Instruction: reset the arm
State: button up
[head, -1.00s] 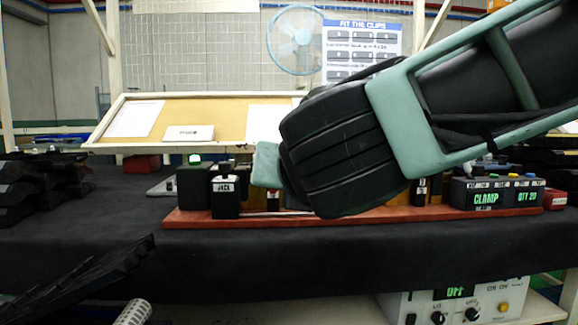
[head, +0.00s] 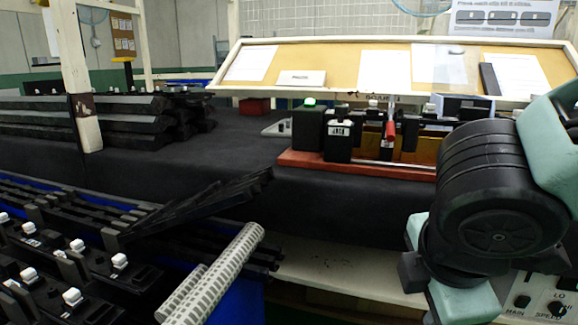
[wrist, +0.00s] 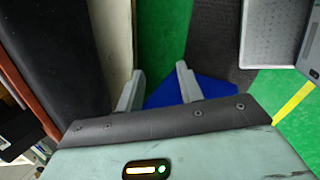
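My arm (head: 495,185) fills the right side of the head view. Its black joint and pale green links hang down in front of the bench; the fingers cannot be made out there. In the wrist view my gripper (wrist: 159,70) has its two grey fingers apart with nothing between them. Green floor and a blue patch (wrist: 195,92) show below the fingers. The dark bench top (wrist: 62,45) lies to the left of the fingers.
The red fixture base (head: 320,166) with black blocks stands on the black bench (head: 200,165). Racks of long black trim (head: 75,235) and a patterned roll (head: 215,275) are at the lower left. A control box (head: 540,297) is low at the right, near my arm.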

jog(key=s+a+f+m+g+y, duration=0.3)
jog(key=s+f+m+g, duration=0.25)
jog(key=s+m, duration=0.35)
notch_tip(320, 180, up, 24)
jog(key=m+p, duration=0.1)
jog(key=p, duration=2.3)
jog(key=shift+w+a+f+t, duration=0.2)
jog(key=shift+w+t, duration=0.25)
